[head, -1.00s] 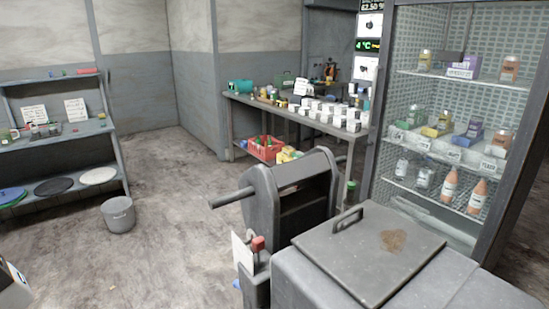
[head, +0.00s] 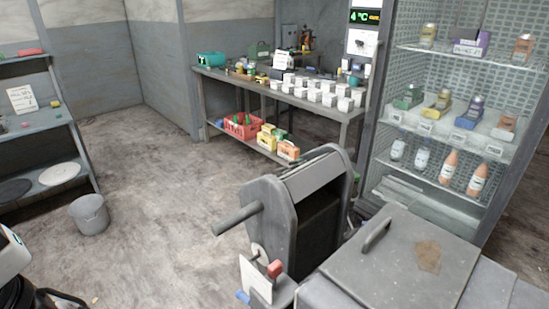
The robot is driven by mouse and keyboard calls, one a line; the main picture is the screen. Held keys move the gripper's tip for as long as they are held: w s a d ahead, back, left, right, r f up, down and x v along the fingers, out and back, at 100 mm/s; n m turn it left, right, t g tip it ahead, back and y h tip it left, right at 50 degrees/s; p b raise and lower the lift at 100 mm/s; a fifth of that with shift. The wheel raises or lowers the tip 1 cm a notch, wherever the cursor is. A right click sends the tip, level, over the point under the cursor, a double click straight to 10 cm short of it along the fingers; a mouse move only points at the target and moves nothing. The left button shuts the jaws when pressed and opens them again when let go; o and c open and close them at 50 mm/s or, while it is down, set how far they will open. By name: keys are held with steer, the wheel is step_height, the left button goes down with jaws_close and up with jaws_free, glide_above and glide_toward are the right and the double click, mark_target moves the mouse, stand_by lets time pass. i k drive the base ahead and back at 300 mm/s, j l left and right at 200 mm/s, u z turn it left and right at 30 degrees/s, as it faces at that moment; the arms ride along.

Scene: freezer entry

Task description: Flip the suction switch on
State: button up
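A small red-tipped lever or switch (head: 274,269) stands beside a white card (head: 257,282) on a grey post in front of the dark grey drum-like machine (head: 292,205). It is the likeliest suction switch, but no readable label confirms this, and I cannot tell its on or off position. A small blue part (head: 243,296) shows at the card's lower left. A white and black part of my arm (head: 12,262) is at the lower left edge, well apart from the red lever. My gripper's fingertips cannot be made out there.
A grey lidded chest (head: 375,260) fills the lower right, against the machine. A glass-doored cabinet (head: 450,130) with bottles stands behind it. A bench (head: 225,82) with white boxes is at the back. A bucket (head: 90,214) stands left. Floor between bucket and machine is clear.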

mark_target(280, 170)
steer(key=i+j, duration=0.2)
steer(key=j, duration=0.15)
steer(key=i+j, duration=0.2)
steer(key=j, duration=0.15)
steer(key=i+j, duration=0.2)
steer(key=j, duration=0.15)
